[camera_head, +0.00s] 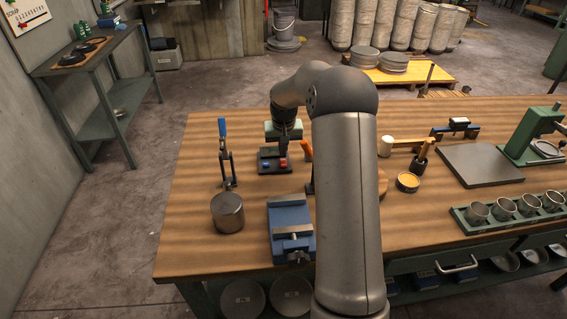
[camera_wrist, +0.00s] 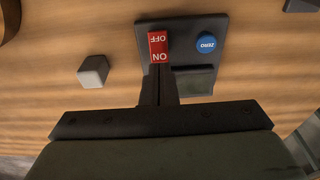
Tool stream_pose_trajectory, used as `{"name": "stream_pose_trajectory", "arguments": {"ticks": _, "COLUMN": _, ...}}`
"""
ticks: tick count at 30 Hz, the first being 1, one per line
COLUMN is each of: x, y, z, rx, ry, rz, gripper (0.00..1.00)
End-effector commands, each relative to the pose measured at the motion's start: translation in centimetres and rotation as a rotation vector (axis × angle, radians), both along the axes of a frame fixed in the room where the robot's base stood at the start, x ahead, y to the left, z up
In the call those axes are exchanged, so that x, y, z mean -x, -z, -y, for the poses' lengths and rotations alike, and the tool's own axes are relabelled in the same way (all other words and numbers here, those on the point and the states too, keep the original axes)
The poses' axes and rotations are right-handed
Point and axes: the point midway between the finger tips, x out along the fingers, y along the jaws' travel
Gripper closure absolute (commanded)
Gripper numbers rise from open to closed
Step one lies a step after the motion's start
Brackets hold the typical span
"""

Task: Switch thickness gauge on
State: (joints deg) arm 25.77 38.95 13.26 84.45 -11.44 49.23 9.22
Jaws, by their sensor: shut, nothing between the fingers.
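The thickness gauge (camera_head: 272,168) is a dark flat unit on the workbench, below my gripper (camera_head: 284,153) in the head view. In the wrist view the gauge (camera_wrist: 182,27) has a red ON/OFF rocker switch (camera_wrist: 158,44), a round blue ZERO button (camera_wrist: 207,43) and a dark grey display (camera_wrist: 194,80). My gripper (camera_wrist: 158,72) is shut and empty. Its fingertips are at the ON end of the switch; I cannot tell whether they touch it. I cannot tell which side of the rocker is down.
A small grey block (camera_wrist: 93,71) lies beside the gauge. A blue-handled stand (camera_head: 225,160), a metal cylinder (camera_head: 228,212) and a blue vise (camera_head: 290,228) are near on the workbench (camera_head: 185,245).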

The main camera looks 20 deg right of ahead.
Motion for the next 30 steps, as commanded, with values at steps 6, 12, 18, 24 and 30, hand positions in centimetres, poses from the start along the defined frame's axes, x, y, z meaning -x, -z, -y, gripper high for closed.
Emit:
{"name": "stream_pose_trajectory", "arguments": {"ticks": 6, "x": 0.0, "y": 0.4, "z": 0.0, "rx": 0.000, "ry": 0.000, "rz": -0.001, "gripper": 1.00}}
{"name": "stream_pose_trajectory", "arguments": {"ticks": 12, "x": 0.0, "y": 0.7, "z": 0.0, "rx": 0.000, "ry": 0.000, "rz": 0.000, "gripper": 1.00}}
{"name": "stream_pose_trajectory", "arguments": {"ticks": 18, "x": 0.0, "y": 1.0, "z": 0.0, "rx": 0.000, "ry": 0.000, "rz": 0.000, "gripper": 1.00}}
{"name": "stream_pose_trajectory", "arguments": {"ticks": 24, "x": 0.0, "y": 1.3, "z": 0.0, "rx": 0.000, "ry": 0.000, "rz": 0.000, "gripper": 1.00}}
{"name": "stream_pose_trajectory", "arguments": {"ticks": 30, "x": 0.0, "y": 1.6, "z": 0.0, "rx": 0.000, "ry": -0.001, "rz": 0.000, "gripper": 1.00}}
